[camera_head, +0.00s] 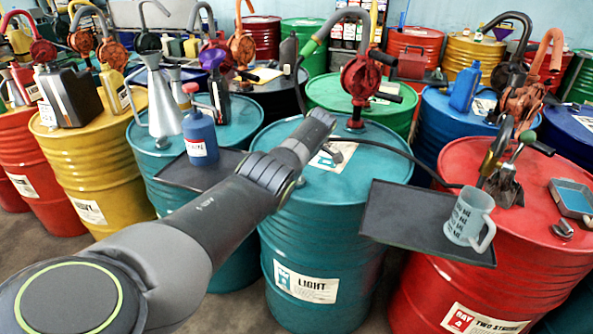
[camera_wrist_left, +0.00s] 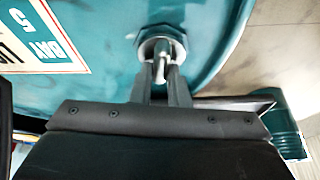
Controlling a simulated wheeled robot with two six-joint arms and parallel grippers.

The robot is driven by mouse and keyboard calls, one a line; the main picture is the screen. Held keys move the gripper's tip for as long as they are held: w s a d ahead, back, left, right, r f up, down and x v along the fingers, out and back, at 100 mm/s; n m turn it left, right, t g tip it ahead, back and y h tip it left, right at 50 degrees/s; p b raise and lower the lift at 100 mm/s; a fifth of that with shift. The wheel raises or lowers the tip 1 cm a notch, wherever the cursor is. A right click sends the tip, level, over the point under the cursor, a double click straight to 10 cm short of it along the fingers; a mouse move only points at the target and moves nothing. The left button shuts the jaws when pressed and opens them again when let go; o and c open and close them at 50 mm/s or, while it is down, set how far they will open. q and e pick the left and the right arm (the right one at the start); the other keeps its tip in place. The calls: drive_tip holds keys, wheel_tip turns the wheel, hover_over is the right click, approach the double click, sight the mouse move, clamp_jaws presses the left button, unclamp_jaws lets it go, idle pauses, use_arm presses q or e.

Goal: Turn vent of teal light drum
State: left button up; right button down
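The teal light drum (camera_head: 318,240) stands in the middle of the head view, with a "LIGHT" label on its side. Its blue-green top (camera_wrist_left: 105,25) fills much of the left wrist view, with a "BAY 5" label. The vent (camera_wrist_left: 160,55), a hexagonal fitting with a small metal tab, sits on that top; my left arm hides it in the head view. My left gripper (camera_wrist_left: 160,80) has its two fingers close together, one on each side of the tab, seemingly touching it. My left arm reaches in from the lower left over the drum. My right gripper is in neither view.
A red hand pump (camera_head: 361,78) with a hose rises behind the drum top. A dark tray (camera_head: 405,222) with a frosted jug (camera_head: 469,217) juts out at right. Another tray (camera_head: 190,175) and a blue bottle (camera_head: 199,137) are at left. Other drums crowd around.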

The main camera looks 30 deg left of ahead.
use_arm(q)
drive_tip(key=o, duration=0.4)
drive_tip(key=shift+d+r, duration=0.15)
drive_tip(key=shift+r, duration=0.25)
drive_tip(key=b+v, duration=0.1)
drive_tip(key=v, duration=1.5)
drive_tip(key=shift+r, duration=0.3)
